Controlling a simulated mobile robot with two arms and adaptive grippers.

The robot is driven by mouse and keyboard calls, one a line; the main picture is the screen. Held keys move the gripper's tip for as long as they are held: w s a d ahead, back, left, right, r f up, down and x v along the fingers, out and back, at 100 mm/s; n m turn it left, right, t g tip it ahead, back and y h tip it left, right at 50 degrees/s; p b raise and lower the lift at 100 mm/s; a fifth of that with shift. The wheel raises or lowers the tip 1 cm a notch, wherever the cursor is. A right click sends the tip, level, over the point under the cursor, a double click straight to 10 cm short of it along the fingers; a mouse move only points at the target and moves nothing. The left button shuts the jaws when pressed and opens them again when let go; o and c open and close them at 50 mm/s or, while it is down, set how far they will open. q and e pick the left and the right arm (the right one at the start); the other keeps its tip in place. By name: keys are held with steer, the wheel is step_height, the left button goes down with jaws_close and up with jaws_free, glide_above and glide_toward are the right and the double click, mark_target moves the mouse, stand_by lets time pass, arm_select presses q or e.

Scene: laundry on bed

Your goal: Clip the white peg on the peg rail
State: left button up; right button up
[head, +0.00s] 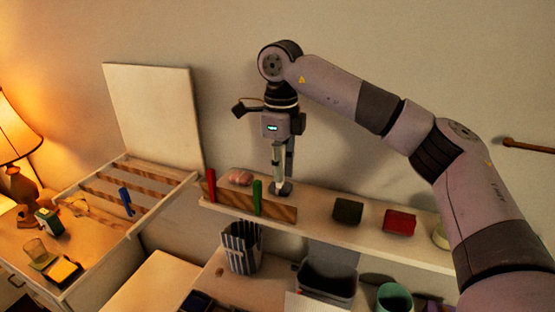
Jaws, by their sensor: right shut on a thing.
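The peg rail (240,206) is a wooden strip along the front left of the wall shelf. A red peg (211,185) stands at its left end and a green peg (257,197) stands right of its middle. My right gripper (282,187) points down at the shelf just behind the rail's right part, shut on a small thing. Its fingers hide what they hold; no white peg shows clearly elsewhere, so I take it to be the white peg. Whether it touches the rail or shelf I cannot tell. My left gripper is out of view.
The shelf (320,217) also bears a pinkish lump (240,177), a dark green block (348,210) and a red block (400,221). Below are a striped holder (241,246) and a dark bin (327,280). A slatted rack (125,172) with a blue peg (126,201) stands left.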

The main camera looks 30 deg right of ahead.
steer(key=shift+s+a, duration=0.1)
steer(key=shift+s, duration=0.1)
steer(key=shift+w+f+b, duration=0.1)
steer(key=shift+f+b, duration=0.2)
steer(key=shift+f, duration=0.25)
steer(key=shift+f+b, duration=0.45)
steer(key=shift+f, duration=0.15)
steer(key=shift+f+b, duration=0.55)
steer(key=shift+f, duration=0.3)
steer(key=shift+f+b, duration=1.9)
steer(key=shift+f, duration=1)
